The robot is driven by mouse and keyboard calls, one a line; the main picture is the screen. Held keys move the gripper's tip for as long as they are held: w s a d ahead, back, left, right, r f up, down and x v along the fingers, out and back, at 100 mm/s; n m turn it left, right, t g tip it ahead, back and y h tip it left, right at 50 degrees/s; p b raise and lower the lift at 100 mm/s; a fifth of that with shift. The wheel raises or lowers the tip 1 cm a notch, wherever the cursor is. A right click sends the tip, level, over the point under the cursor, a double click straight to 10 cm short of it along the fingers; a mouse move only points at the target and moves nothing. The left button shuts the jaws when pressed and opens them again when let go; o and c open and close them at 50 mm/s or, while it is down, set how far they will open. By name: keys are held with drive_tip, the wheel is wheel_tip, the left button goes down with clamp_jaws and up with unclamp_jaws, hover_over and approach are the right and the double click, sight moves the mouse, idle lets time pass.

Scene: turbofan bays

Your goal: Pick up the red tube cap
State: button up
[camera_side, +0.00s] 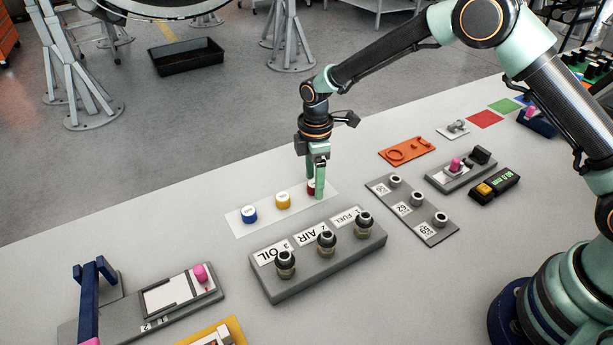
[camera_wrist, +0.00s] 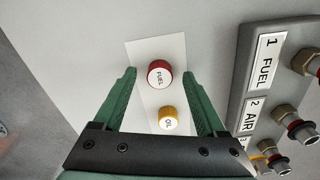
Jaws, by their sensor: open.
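The red cap (camera_side: 311,187) stands on a white strip (camera_side: 240,222) on the table, at the strip's right end in the side view. In the wrist view the red cap (camera_wrist: 158,74) shows its white top marked FUEL. My gripper (camera_side: 316,188) is down at the red cap, and its green fingers partly hide it in the side view. In the wrist view the open fingers of my gripper (camera_wrist: 159,76) stand on either side of the cap, with a gap visible on both sides. How low the fingertips are against the cap is hard to tell.
A yellow cap (camera_side: 283,201) and a blue cap (camera_side: 249,214) stand on the same strip. A grey block (camera_side: 325,272) with several fittings marked OIL, AIR and FUEL lies in front. A grey plate (camera_side: 411,209) with fittings and an orange tray (camera_side: 406,151) lie to the right.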

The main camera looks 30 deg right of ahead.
clamp_jaws()
idle(0.3)
wheel_tip(320, 180, up, 20)
idle(0.5)
